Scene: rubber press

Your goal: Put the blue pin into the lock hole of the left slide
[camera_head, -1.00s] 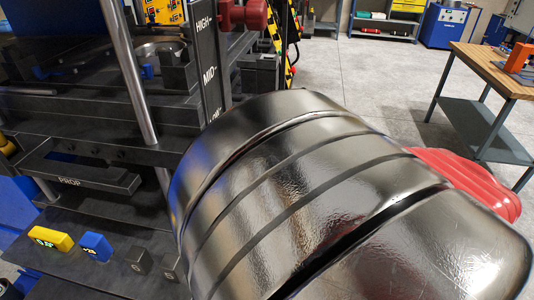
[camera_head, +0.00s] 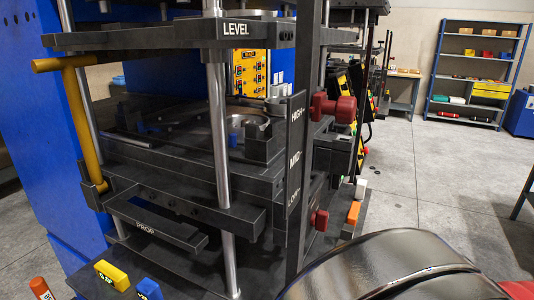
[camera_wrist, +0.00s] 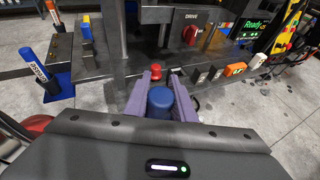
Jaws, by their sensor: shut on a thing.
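My gripper (camera_wrist: 157,92) shows in the wrist view, with its two purple fingers shut on a blue round-topped pin (camera_wrist: 160,102). The pin sits between the fingers and points away from the camera; its lower end is hidden. A red knob-like piece (camera_wrist: 155,74) shows just beyond the fingertips; I cannot tell whether it touches them. I cannot make out the left slide's lock hole.
A yellow block (camera_head: 111,275) and a blue block (camera_head: 149,289) stand on the dark lower ledge. A yellow handle (camera_head: 85,120) and steel columns (camera_head: 219,130) stand in front of the press. Red knobs (camera_head: 335,108) are at its right side. Open floor (camera_head: 430,190) lies to the right.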

